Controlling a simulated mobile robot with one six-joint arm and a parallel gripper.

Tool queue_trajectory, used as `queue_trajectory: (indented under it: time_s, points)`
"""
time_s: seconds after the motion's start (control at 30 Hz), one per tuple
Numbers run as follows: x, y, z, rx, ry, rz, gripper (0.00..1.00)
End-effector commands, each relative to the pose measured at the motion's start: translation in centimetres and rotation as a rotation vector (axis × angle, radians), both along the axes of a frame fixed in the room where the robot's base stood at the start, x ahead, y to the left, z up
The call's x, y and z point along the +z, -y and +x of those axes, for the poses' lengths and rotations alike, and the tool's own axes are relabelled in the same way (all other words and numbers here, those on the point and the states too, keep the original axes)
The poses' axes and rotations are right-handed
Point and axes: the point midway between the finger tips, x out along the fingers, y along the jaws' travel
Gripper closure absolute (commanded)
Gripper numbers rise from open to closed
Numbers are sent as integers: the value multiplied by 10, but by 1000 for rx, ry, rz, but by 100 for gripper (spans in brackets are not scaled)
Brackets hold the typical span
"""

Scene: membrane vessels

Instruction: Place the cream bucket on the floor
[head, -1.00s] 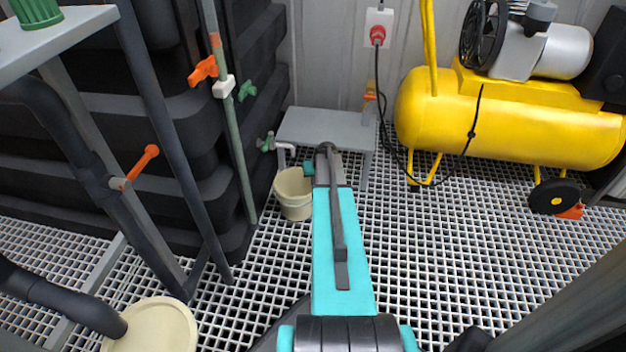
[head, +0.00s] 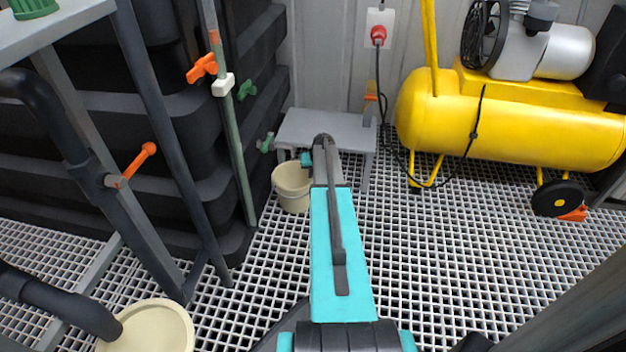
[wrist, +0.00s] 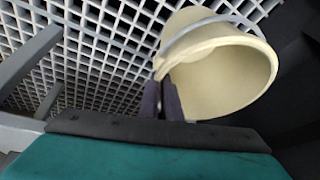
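The cream bucket (head: 292,192) is near the dark tank's corner, beside the small grey bench, and looks roughly upright in the head view. Whether its base touches the grating cannot be told. In the wrist view the bucket (wrist: 225,82) fills the upper right, its mouth open and a grey band around it. My gripper (wrist: 162,92) has its two dark fingers close together at the bucket's rim, shut on its wall. In the head view my arm hides the gripper's fingers.
The grating floor (head: 440,260) is clear to the right of my arm. The grey bench (head: 325,130) stands close behind the bucket. The black tank (head: 190,140) with its valves is left, the yellow compressor (head: 510,120) right. A cream lid (head: 155,328) lies front left.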

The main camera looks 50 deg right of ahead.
Motion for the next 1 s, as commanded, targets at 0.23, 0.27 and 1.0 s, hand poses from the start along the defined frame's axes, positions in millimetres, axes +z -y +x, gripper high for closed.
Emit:
queue_trajectory:
  time_s: [0.23,0.27,1.0]
  points:
    - [-25,0,0,-1,0,0,100]
    - [-28,0,0,-1,0,0,100]
    - [-36,0,0,0,0,0,77]
